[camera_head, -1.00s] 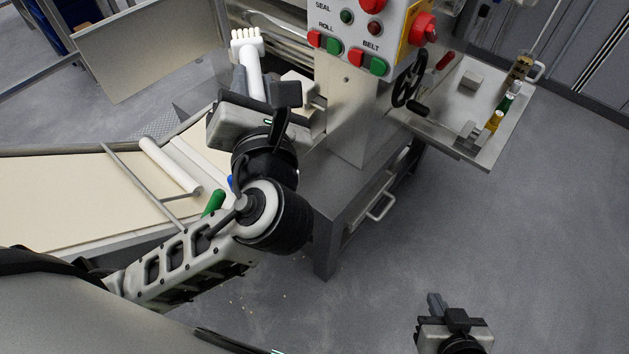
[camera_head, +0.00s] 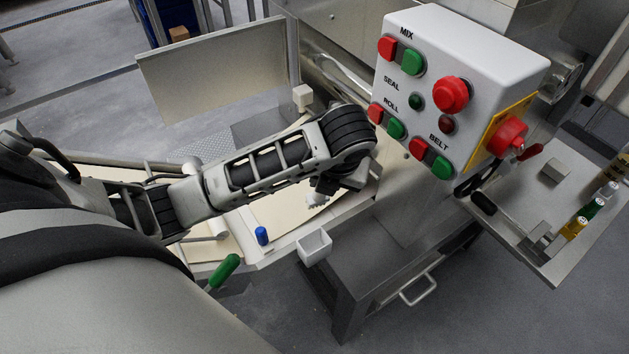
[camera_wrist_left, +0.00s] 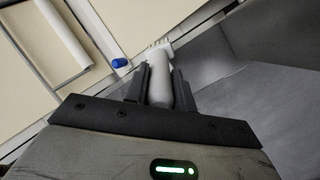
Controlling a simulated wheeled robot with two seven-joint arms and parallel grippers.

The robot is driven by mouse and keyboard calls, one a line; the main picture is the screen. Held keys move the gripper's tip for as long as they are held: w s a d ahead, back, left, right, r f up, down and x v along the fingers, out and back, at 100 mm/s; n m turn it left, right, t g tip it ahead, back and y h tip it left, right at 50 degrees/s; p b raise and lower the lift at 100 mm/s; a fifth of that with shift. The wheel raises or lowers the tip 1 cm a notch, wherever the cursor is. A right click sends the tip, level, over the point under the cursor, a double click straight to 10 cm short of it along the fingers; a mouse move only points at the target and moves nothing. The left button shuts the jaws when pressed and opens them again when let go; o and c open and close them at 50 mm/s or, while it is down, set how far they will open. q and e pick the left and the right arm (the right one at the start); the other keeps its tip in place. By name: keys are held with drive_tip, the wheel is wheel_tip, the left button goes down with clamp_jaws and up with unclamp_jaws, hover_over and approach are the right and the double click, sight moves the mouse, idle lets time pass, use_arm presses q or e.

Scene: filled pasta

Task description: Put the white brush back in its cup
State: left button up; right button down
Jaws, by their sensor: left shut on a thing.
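My left gripper (camera_wrist_left: 160,88) is shut on the white brush (camera_wrist_left: 160,80), whose handle lies between the two fingers. The brush's pale bristled head (camera_wrist_left: 157,48) points away from the gripper. In the head view my left gripper (camera_head: 325,186) is largely hidden under the wrist, and only the brush's white end (camera_head: 316,200) shows below it. A white square cup (camera_head: 314,247), open at the top, sits at the front edge of the belt table. The brush is above and apart from the cup. I cannot make out the cup in the left wrist view. My right gripper is out of view.
A blue-capped piece (camera_head: 262,235) and a green handle (camera_head: 224,271) are left of the cup. The control box (camera_head: 450,90) with buttons stands close right of my left wrist. A side shelf (camera_head: 560,235) holds small bottles. A panel (camera_head: 215,75) stands behind.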

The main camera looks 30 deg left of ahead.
use_arm(q)
drive_tip(key=s+f+n+g+h, duration=0.2)
drive_tip(key=s+f+h, duration=0.1)
drive_tip(key=f, duration=0.7)
drive_tip(key=shift+a+f+n, duration=0.15)
drive_tip(key=shift+f+n, duration=0.1)
drive_tip(key=shift+n, duration=0.15)
drive_tip(key=o, duration=1)
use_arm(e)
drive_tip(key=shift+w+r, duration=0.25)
use_arm(q)
wheel_tip(320, 180, up, 12)
